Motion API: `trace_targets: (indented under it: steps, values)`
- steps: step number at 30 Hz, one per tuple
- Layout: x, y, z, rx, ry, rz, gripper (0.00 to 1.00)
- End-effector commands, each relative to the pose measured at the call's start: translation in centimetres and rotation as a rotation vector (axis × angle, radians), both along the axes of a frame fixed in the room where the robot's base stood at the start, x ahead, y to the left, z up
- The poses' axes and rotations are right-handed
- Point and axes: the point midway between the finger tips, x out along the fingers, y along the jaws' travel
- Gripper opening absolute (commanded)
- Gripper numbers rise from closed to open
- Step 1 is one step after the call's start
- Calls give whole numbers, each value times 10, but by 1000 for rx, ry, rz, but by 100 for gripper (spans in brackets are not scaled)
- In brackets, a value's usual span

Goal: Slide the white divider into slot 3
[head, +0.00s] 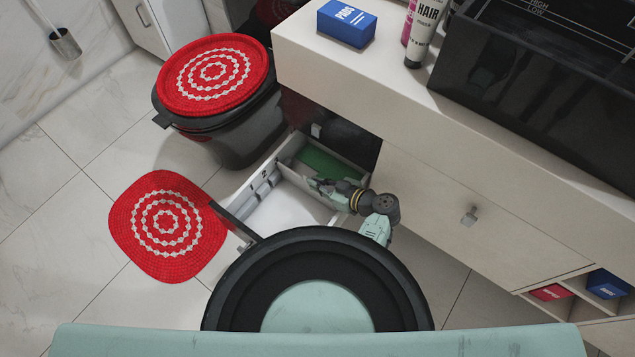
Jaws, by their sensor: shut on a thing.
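An open white drawer (245,222) sticks out from the cabinet in the middle of the head view. Its left wall carries slot marks; 1 and 2 can be read, and no 3 can be made out. A pale panel, which looks like the white divider (302,182), runs across the drawer near its inner part. My gripper (319,185) is low at this panel's upper edge, shut on it. The fingertips are small and dark, and my wrist partly hides the panel's right end. I cannot tell whether the panel sits in a slot.
A green surface (328,163) lies in the drawer behind the panel. A dark bin (235,135) with a red mat (212,73) on top stands left of the drawer. Another red mat (167,226) lies on the floor. The counter (400,95) overhangs the drawer's inner end.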

Motion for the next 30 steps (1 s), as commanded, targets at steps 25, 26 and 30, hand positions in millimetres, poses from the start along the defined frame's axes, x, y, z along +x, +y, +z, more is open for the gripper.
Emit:
trace_targets:
  steps: [25,26,30]
  values:
    - [-6,-9,5,1,0,-2,26]
    - [-8,-13,7,1,-1,-3,26]
    - [-25,-37,18,-1,-1,-4,26]
